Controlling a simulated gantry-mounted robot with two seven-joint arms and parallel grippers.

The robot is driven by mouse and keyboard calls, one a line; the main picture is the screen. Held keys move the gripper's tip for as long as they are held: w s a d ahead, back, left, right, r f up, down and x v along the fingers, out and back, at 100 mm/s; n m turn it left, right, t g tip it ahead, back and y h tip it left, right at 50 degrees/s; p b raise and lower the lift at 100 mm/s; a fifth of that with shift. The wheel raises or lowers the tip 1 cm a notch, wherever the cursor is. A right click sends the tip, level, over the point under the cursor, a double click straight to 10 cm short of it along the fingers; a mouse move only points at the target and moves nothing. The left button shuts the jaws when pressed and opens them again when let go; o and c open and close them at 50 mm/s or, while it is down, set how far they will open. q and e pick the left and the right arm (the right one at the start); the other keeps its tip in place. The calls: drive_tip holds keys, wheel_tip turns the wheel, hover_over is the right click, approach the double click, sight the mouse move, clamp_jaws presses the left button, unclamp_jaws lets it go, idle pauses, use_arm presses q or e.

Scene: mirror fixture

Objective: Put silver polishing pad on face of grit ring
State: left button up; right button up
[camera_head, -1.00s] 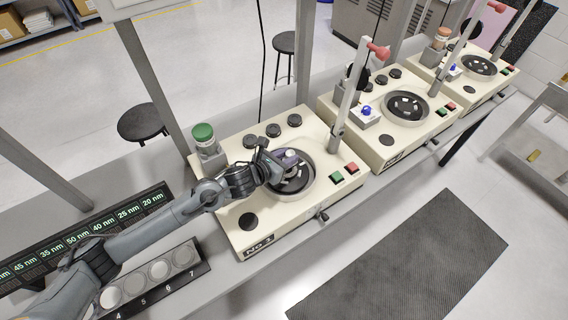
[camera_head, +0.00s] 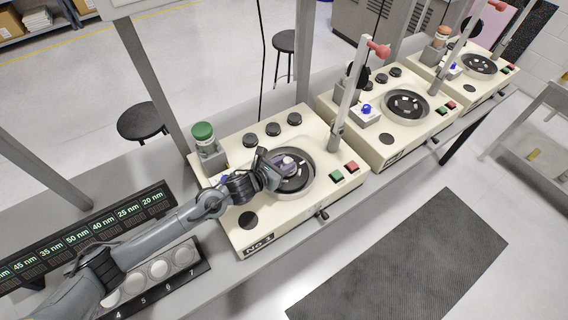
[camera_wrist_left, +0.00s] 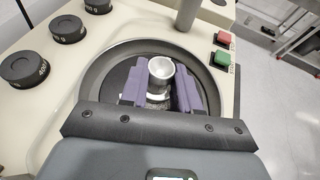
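My left gripper (camera_head: 287,164) reaches into the round dish of the No 1 machine in the head view. In the left wrist view its two purple fingers (camera_wrist_left: 161,87) stand on either side of a small silver cylindrical piece (camera_wrist_left: 160,69), which looks like the silver polishing pad. The fingers appear to touch its sides. The piece is low over the dark plate (camera_wrist_left: 120,75) inside the dish; whether it touches the plate is hard to tell. The fingers and wrist hide its lower part, and I cannot make out the grit ring clearly. My right gripper is not in view.
The No 1 machine (camera_head: 235,225) has black knobs (camera_head: 273,129), a green-capped post (camera_head: 203,135), an upright grey post (camera_head: 345,110) and red and green buttons (camera_head: 351,167). Two similar machines stand behind to the right. A numbered tray of round discs (camera_head: 160,268) lies front left.

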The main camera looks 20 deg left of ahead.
use_arm(q)
drive_tip(key=o, duration=0.5)
drive_tip(key=shift+c, duration=0.2)
drive_tip(key=shift+r, duration=0.1)
drive_tip(key=shift+r+p, duration=0.15)
drive_tip(key=shift+p, duration=0.15)
drive_tip(key=v, duration=1.1)
drive_tip(key=s+d+f+n+g+y, duration=0.1)
drive_tip(key=s+n, duration=0.2)
drive_tip(key=n, duration=0.3)
drive_tip(key=s+d+f+n+g+y, duration=0.1)
drive_tip(key=s+n, duration=0.2)
drive_tip(key=n, duration=0.3)
drive_tip(key=s+d+f+n+y, duration=0.1)
drive_tip(key=s+d+f+n, duration=0.1)
drive_tip(key=s+n, duration=0.2)
drive_tip(key=shift+n+g, duration=0.4)
drive_tip(key=shift+n, duration=0.7)
drive_tip(key=s+a+f+n+g, duration=0.1)
drive_tip(key=s+n+g, duration=0.2)
drive_tip(key=s+n, duration=0.5)
drive_tip(key=s+a+f+n+g+y, duration=0.1)
drive_tip(key=s+f+n+g, duration=0.1)
drive_tip(key=s+n, duration=0.6)
drive_tip(key=n+g, duration=0.1)
drive_tip(key=n, duration=0.2)
drive_tip(key=shift+a+f+n, duration=0.15)
drive_tip(key=shift+a+n, duration=0.25)
